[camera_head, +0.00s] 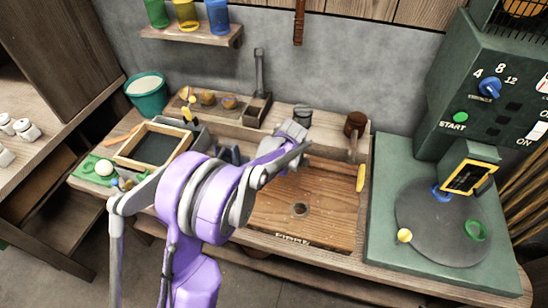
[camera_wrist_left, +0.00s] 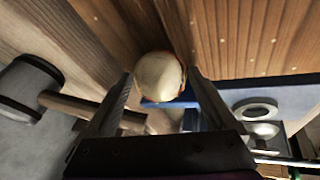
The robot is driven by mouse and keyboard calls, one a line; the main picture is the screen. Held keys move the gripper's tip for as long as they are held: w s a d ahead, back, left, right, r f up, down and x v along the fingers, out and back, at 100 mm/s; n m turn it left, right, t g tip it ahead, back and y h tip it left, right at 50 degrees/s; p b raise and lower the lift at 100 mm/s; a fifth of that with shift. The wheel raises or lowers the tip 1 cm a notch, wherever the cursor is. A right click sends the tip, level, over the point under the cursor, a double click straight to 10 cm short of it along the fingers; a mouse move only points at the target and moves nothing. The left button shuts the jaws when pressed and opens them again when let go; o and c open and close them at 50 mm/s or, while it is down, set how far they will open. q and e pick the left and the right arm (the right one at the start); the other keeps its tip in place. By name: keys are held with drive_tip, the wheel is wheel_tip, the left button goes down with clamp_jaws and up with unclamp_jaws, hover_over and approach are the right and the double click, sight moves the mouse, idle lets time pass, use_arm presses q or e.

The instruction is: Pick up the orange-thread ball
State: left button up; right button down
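In the left wrist view a cream ball (camera_wrist_left: 160,77) with an orange-brown right edge sits between the fingertips of my left gripper (camera_wrist_left: 162,74). The fingers stand apart on either side of it, and I cannot see a clear grip. No separate orange thread can be made out. Several small brownish balls (camera_head: 207,97) rest in the wooden rack at the back left; which has orange thread is too small to tell. My right gripper is not in view.
A dark-headed mallet (camera_wrist_left: 25,88) lies left of the fingers in the wrist view. A blue part (camera_wrist_left: 240,92) is at the right. In the head view a teal bucket (camera_head: 147,95), a framed tray (camera_head: 152,145) and a green machine (camera_head: 450,205) stand on the bench.

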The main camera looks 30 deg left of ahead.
use_arm(q)
drive_tip(key=c, duration=1.1)
drive_tip(key=shift+r, duration=0.1)
